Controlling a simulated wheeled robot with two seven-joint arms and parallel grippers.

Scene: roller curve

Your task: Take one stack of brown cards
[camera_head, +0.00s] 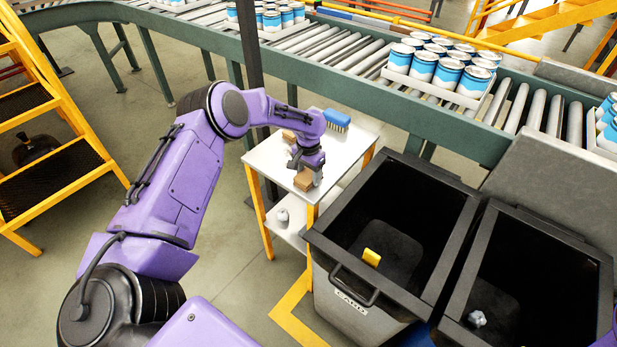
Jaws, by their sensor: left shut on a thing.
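My left gripper (306,166) is over the small white-topped table, pointing down. It is shut on a stack of brown cards (304,181) near the table's front corner. I cannot tell whether this stack still touches the tabletop. Another brown piece (289,136), likely a second stack, lies further back on the table, partly hidden by my left wrist. My right gripper is not in view.
A blue brush (337,120) lies at the table's back edge. Two dark bins stand right of the table; the nearer bin (448,290) holds a yellow piece (371,257). A roller conveyor (330,45) carries trays of cans (440,66) behind. A yellow ladder (50,110) stands left.

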